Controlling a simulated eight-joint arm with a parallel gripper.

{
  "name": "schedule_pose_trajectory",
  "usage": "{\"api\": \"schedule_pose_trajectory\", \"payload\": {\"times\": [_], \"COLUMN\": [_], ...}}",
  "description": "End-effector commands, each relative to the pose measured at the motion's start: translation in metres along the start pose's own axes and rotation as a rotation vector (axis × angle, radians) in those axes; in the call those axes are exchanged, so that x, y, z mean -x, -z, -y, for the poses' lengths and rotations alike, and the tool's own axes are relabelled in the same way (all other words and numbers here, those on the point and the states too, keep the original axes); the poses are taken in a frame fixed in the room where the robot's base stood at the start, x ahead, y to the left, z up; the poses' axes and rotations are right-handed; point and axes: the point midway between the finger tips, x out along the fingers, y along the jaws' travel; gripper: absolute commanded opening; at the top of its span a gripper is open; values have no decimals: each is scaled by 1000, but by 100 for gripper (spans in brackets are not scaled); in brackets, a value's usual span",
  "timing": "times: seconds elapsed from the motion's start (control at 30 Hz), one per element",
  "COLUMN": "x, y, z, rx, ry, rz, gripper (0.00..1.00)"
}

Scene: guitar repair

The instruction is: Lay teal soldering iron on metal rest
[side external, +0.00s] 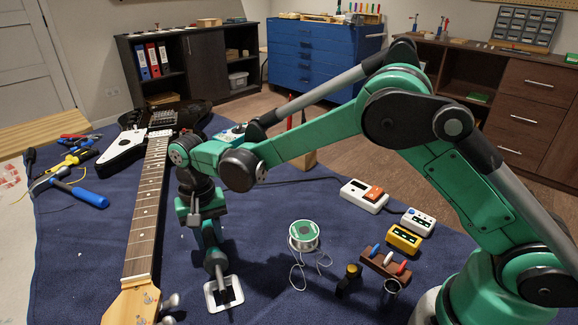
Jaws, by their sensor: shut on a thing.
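My gripper (222,279) is at the low end of my arm, pointing down over the mat between the guitar neck and the solder spool. A pale square tray (210,301) with a dark middle lies right under the gripper. I cannot tell whether the gripper touches it. A metal ring-shaped holder (393,285) stands at the lower right. I cannot tell which of these is the metal rest.
An electric guitar (146,205) lies along the left. A solder spool (304,234) with loose wire, a brown rack (385,264) and several pedals (404,238) are on the right. The blue mat (262,215) is bare mid-table.

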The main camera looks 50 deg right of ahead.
Motion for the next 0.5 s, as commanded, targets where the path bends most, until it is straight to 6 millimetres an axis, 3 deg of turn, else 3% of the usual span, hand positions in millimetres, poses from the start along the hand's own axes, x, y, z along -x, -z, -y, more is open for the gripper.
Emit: {"api": "schedule_pose_trajectory", "payload": {"times": [0.5], "x": [-5], "y": [0], "z": [0], "rx": [0], "ry": [0], "rz": [0], "gripper": [0]}}
